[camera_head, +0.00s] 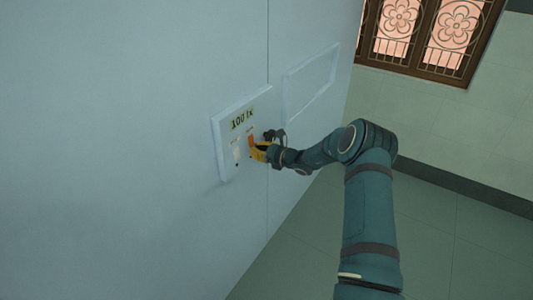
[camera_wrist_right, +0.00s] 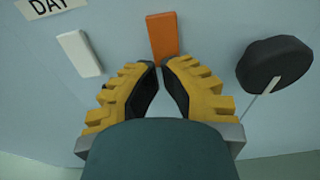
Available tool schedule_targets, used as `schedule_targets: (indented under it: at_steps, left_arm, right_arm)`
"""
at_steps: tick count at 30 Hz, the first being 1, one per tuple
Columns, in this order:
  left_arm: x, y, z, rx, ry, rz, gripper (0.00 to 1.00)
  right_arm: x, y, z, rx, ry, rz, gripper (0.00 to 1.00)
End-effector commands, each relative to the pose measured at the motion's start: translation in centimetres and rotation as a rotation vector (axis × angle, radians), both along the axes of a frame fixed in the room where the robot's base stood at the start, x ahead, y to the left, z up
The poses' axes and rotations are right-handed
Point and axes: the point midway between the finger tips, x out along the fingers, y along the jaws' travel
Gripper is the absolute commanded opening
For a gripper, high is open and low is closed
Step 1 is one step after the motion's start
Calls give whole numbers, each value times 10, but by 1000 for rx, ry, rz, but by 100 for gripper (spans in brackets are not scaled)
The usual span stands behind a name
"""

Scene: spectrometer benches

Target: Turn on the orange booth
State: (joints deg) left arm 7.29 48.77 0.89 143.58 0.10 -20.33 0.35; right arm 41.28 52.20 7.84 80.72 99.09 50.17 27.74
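An orange rocker or bar (camera_head: 251,141) sits on the pale wall panel (camera_head: 218,140), just below its "100 lx" display (camera_head: 242,119). In the right wrist view the orange bar (camera_wrist_right: 162,36) stands upright right ahead of my fingertips. My right gripper (camera_head: 259,151) is at the panel, close to the lower end of the orange bar. In the wrist view its yellow fingers (camera_wrist_right: 161,64) have their tips nearly together, with nothing visible between them. Whether the tips touch the bar I cannot tell. My left gripper is not in view.
A white bar (camera_wrist_right: 80,54) sits left of the orange one, under a "DAY" label (camera_wrist_right: 49,6). A dark round knob (camera_wrist_right: 274,63) is to the right. Another raised frame (camera_head: 311,80) is farther along the wall. A latticed window (camera_head: 425,38) is at the back; the floor is clear.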

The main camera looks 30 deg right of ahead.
Motion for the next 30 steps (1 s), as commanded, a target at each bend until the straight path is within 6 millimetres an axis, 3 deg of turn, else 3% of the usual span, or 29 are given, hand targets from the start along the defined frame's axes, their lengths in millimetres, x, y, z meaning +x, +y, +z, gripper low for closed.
schedule_targets:
  at_steps: [15, 22, 30]
  left_arm:
    - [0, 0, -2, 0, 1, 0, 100]
    - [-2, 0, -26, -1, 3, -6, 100]
    - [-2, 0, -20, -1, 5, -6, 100]
  right_arm:
    - [8, 3, -1, 1, -3, 0, 0]
    - [13, 6, -9, 31, -66, 0, 0]
    - [14, 6, -2, 29, -70, 1, 0]
